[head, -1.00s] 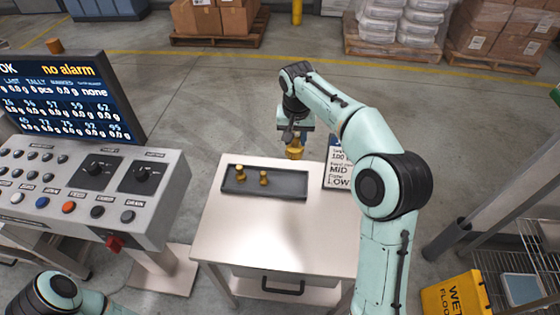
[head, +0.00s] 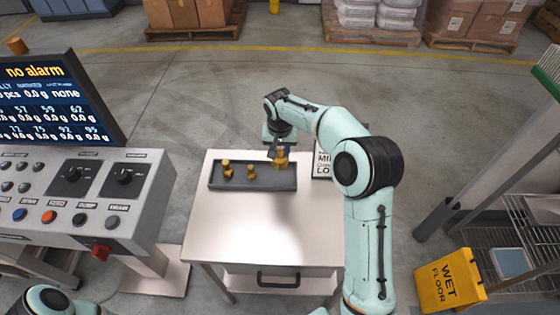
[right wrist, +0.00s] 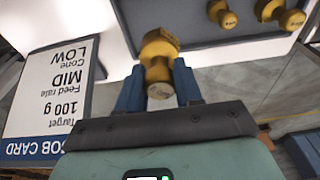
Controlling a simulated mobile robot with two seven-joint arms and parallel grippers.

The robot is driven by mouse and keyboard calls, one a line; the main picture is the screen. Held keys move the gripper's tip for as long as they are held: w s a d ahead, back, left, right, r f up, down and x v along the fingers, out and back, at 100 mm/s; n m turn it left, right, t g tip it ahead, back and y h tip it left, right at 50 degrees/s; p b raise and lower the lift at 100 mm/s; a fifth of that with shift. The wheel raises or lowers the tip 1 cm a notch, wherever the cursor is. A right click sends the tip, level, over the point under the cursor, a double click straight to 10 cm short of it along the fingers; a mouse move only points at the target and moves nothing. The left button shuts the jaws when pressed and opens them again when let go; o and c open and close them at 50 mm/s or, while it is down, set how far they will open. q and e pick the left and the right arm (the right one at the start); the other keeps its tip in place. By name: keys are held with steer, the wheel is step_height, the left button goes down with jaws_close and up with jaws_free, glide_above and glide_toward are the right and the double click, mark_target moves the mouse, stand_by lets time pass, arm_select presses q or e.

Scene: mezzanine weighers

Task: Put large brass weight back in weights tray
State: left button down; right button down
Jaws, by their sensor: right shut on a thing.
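My right gripper (head: 277,152) is shut on the large brass weight (head: 281,160), with one blue finger on each side of it in the right wrist view (right wrist: 158,88). The weight shows at the right end of the dark grey weights tray (head: 272,184), overlapping its far right corner. In the right wrist view the weight (right wrist: 160,48) also overlaps a tray corner. I cannot tell whether it touches the tray. Two smaller brass weights, one on the left (head: 227,171) and one near the middle (head: 251,172), stand in the tray. My left gripper is out of view.
The tray lies on a pale table (head: 240,225). A job card (head: 322,166) stands right of the tray, close to my gripper. A control console (head: 75,200) with a screen (head: 50,100) is at left. A yellow wet-floor sign (head: 450,282) stands at lower right.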

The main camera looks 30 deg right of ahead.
mark_target(280, 159)
steer(key=shift+f, duration=2.75)
steer(key=shift+f, duration=0.1)
steer(key=c, duration=0.8)
jaws_free()
steer(key=shift+f, duration=0.1)
steer(key=shift+o, duration=0.2)
steer(key=r, duration=0.4)
steer(key=s+r, duration=0.1)
steer(key=r, duration=0.3)
steer(key=a+r, duration=0.1)
steer(key=r, duration=0.3)
steer(key=shift+s+r, duration=0.1)
steer(key=shift+s, duration=0.15)
steer(key=shift+s, duration=0.1)
